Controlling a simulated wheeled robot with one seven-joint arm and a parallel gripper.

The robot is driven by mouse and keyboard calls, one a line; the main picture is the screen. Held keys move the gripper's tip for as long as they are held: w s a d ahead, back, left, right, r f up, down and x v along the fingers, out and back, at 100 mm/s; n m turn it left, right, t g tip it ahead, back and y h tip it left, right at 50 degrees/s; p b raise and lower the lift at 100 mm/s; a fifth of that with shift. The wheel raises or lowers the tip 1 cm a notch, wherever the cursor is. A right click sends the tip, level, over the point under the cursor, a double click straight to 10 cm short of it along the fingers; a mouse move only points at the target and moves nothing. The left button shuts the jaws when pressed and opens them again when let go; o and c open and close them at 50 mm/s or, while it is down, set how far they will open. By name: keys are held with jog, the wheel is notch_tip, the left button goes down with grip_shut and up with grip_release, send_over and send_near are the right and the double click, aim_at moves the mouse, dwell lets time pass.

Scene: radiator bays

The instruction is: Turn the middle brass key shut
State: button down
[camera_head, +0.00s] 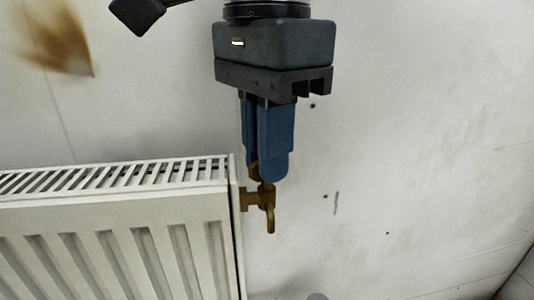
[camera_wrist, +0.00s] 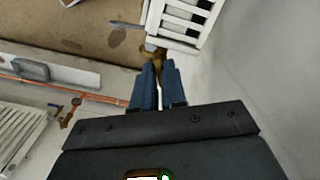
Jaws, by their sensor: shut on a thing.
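The brass valve (camera_head: 266,197) sits on the right end of the white radiator (camera_head: 115,230) in the head view. Its brass key (camera_head: 254,170) sticks up at the top and is mostly hidden by my blue fingers. My gripper (camera_head: 262,172) points down from above and is shut on the key. In the wrist view, brass (camera_wrist: 155,54) shows just beyond the fingertips of my gripper (camera_wrist: 158,66), close to the radiator's slatted top (camera_wrist: 185,18). The key's exact angle is hidden by the fingers.
In the wrist view, another radiator (camera_wrist: 20,130) stands at the left with a brass valve (camera_wrist: 68,118) and copper pipes (camera_wrist: 45,84). A grey box-like thing (camera_wrist: 33,71) lies near them.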

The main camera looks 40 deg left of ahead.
jog(key=m+b, duration=0.1)
jog(key=m, duration=0.4)
jog(key=shift+r, duration=0.1)
dwell(0.5)
jog(key=c, duration=1.5)
grip_release()
jog(key=shift+c, duration=0.2)
jog(key=shift+r, duration=3.9)
